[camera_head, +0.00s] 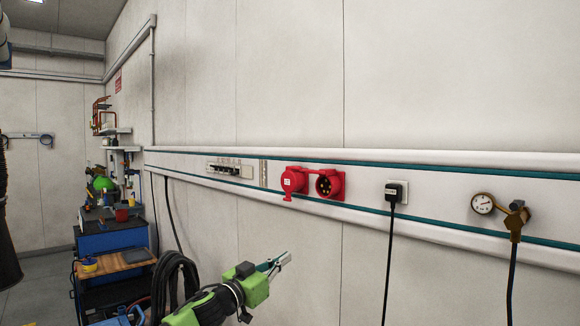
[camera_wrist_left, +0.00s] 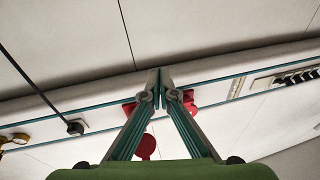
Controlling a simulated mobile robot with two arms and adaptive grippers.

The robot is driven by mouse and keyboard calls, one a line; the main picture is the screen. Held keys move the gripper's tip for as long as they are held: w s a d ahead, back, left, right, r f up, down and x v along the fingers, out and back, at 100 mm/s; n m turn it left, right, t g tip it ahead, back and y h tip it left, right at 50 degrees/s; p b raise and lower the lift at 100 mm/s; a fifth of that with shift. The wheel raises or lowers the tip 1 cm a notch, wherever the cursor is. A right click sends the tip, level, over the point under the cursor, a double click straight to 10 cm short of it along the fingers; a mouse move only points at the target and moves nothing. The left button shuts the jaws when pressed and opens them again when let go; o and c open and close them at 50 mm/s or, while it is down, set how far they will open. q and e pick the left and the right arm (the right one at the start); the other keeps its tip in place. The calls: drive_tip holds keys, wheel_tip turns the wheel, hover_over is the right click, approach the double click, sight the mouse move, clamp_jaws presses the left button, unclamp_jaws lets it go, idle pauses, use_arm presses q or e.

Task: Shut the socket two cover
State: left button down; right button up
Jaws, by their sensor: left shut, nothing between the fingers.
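A red socket (camera_head: 329,185) is fixed on the wall rail, its round face open with dark pin holes showing. Its red round cover (camera_head: 292,180) stands swung open to the left of it. My left gripper (camera_head: 279,262) is in front of the wall, lower in the picture than the socket and apart from it. Its fingers are shut and empty. In the left wrist view the scene looks upside down; the closed fingertips (camera_wrist_left: 161,76) hide part of the red socket parts, and a red round piece (camera_wrist_left: 146,147) shows between the fingers. My right gripper is not in view.
Right of the socket, a black plug (camera_head: 393,190) with a hanging cable and a gauge (camera_head: 483,204) with a brass valve sit on the rail. A breaker strip (camera_head: 230,170) is to the left. A blue tool cart (camera_head: 110,240) stands at far left. The wall before the socket is clear.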

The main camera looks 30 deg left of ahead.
use_arm(q)
drive_tip(key=s+d+r+m+t+h, duration=0.1)
drive_tip(key=s+r+h, duration=0.1)
drive_tip(key=s+r, duration=0.5)
drive_tip(key=s+r+h, duration=0.1)
drive_tip(key=s+r, duration=0.1)
drive_tip(key=r, duration=0.8)
drive_tip(key=s+d+r+m+t+h, duration=0.1)
drive_tip(key=s+r+h, duration=0.1)
drive_tip(key=s+r, duration=0.5)
drive_tip(key=a+r+p+x, duration=0.1)
drive_tip(key=p+x, duration=0.4)
drive_tip(key=x, duration=0.8)
drive_tip(key=shift+s+a+f+b, duration=0.1)
drive_tip(key=shift+f+b, duration=0.45)
drive_tip(key=shift+f, duration=0.55)
drive_tip(key=shift+a+f+b, duration=0.1)
drive_tip(key=shift+f+b, duration=0.4)
drive_tip(key=shift+f, duration=0.6)
drive_tip(key=shift+d, duration=0.15)
